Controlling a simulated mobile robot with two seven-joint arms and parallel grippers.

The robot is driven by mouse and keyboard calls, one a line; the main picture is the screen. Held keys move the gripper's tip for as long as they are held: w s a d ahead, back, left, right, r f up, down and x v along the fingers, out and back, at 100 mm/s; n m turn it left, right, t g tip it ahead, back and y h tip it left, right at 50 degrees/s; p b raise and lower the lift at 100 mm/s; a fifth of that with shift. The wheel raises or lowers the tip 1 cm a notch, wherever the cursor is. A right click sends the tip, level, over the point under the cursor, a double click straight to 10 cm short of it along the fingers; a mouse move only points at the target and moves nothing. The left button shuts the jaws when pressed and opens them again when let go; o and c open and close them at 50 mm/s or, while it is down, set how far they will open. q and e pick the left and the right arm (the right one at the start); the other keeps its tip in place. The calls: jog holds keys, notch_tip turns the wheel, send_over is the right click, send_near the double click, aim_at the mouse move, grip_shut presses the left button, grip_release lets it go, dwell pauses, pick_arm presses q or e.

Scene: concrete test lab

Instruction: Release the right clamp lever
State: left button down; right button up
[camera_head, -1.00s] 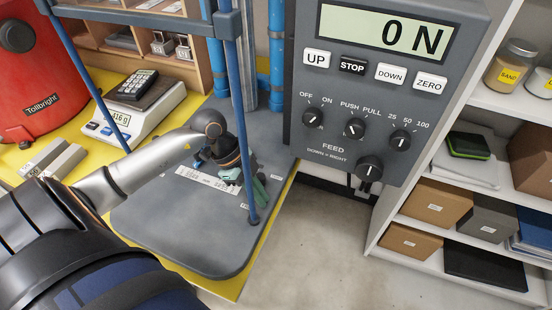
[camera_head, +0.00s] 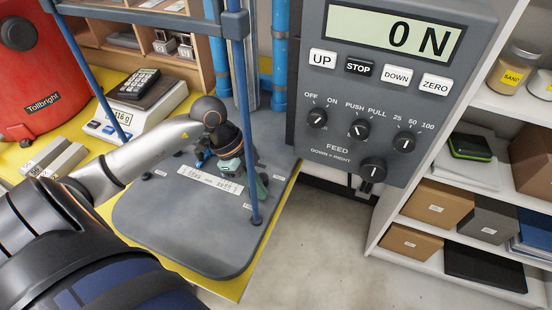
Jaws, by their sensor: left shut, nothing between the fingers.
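My left arm comes in from the left and reaches over the dark grey base plate (camera_head: 180,238) of a blue-framed test machine. My left gripper (camera_head: 232,171) points down near the plate's right rear part, just left of the front blue post (camera_head: 245,130). Its fingers are shut with nothing seen between them. A dark green piece (camera_head: 263,187) shows beside the post, partly hidden by it; I cannot tell whether it is the right clamp lever. The arm and post hide part of the plate, so no clamp lever shows clearly. My right gripper is out of view.
A white scale (camera_head: 150,112), metal blocks (camera_head: 55,160) and a red Tollbright machine (camera_head: 40,85) stand at the left. White shelves (camera_head: 470,190) fill the right. The plate's front is clear.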

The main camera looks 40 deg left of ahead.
pick_arm(q)
jog(key=shift+d+r, duration=0.2)
jog(key=shift+r, duration=2.3)
